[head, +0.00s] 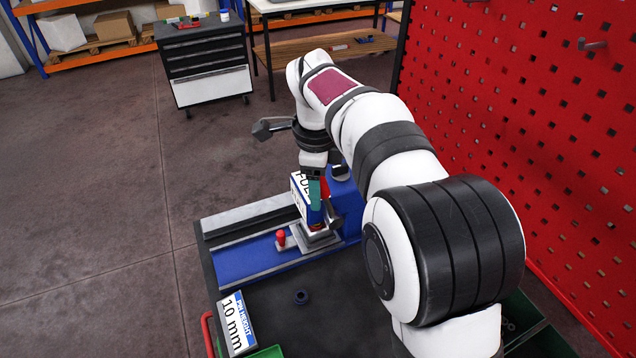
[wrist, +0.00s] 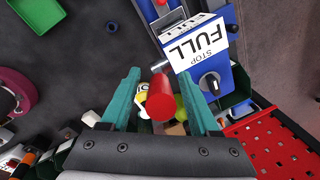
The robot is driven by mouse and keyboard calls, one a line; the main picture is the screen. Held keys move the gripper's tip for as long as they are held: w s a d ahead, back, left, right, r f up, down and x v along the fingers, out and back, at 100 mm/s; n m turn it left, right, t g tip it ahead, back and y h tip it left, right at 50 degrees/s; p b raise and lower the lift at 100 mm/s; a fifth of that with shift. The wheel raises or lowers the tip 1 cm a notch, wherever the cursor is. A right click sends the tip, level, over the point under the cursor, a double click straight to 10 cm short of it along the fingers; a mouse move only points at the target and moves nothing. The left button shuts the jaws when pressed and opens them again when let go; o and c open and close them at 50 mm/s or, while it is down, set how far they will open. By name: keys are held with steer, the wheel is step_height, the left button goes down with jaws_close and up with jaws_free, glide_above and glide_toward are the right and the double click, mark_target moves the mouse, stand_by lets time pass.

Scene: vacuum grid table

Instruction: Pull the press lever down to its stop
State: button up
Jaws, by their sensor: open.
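The press (head: 345,205) is a blue body on the far side of the table, with a white "FULL STOP" label that also shows in the wrist view (wrist: 195,42). The press lever's red grip (wrist: 160,100) lies between my two teal fingers in the wrist view, with a gap visible on both sides. In the head view a bit of this red grip (head: 325,187) shows beside a teal finger. My gripper (wrist: 158,76) is open around the grip, and in the head view it (head: 315,190) hides part of the press. The lever's arm is mostly hidden.
A small red knob (head: 281,238) stands on the blue rail left of the press. A dark ring (head: 301,297) lies on the bare dark tabletop. A "10 mm" sign (head: 235,322) stands at the near left edge. A red pegboard (head: 540,120) rises at the right.

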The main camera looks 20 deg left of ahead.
jaws_close()
stand_by(1.3)
